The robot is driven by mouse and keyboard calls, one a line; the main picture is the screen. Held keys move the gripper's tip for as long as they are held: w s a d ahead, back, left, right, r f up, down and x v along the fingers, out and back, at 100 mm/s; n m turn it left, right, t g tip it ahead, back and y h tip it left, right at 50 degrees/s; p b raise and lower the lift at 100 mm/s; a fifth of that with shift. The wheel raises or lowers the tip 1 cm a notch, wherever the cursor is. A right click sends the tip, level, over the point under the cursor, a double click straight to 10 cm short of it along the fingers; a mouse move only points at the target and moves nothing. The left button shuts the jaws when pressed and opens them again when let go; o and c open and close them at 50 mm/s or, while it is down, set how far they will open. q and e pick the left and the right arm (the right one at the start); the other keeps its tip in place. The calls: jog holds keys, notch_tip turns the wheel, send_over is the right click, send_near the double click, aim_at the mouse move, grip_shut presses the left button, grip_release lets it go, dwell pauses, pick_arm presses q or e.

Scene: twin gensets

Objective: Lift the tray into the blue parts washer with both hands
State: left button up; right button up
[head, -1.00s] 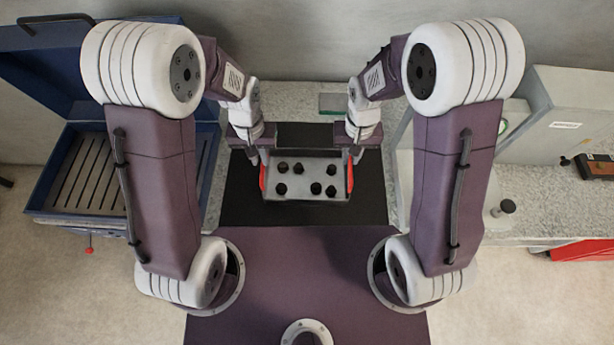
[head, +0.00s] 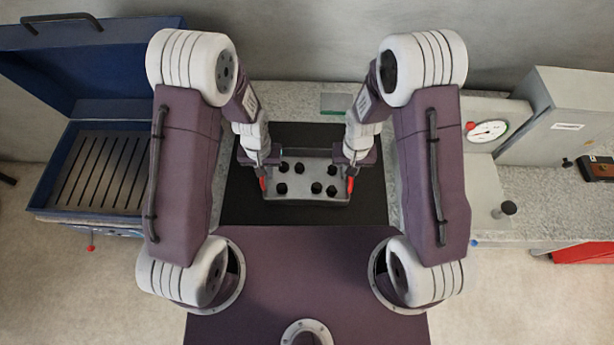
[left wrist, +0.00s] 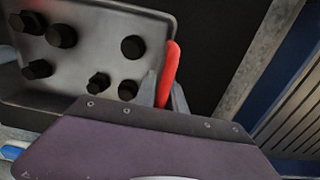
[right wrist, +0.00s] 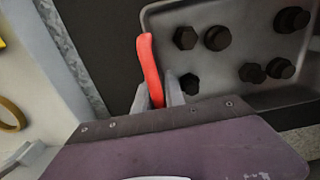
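The grey tray (head: 306,194) lies level on a black mat, with several black knobbed parts in it and a red handle at each end. My left gripper (head: 264,177) is at the left handle; in the left wrist view its fingers (left wrist: 164,92) sit close on both sides of the red grip. My right gripper (head: 351,177) is at the right handle, and its fingers (right wrist: 158,92) flank that grip in the right wrist view. Both look shut on the handles. The blue parts washer (head: 52,165) stands at the left with its lid up and a slatted rack inside.
The black mat (head: 300,216) lies on a speckled counter. At the right are a dial gauge (head: 487,131), a grey cabinet (head: 560,115) and a black knob (head: 508,208). The washer's near wall and raised lid (head: 90,70) bound its opening.

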pick_arm(q)
grip_shut()
pick_arm(e)
grip_shut()
pick_arm(q)
jog(key=shift+w+r, duration=0.1)
jog(key=shift+r, duration=0.05)
pick_arm(e)
jog(key=shift+w+r, duration=0.1)
jog(key=shift+r, duration=0.05)
dwell(0.9)
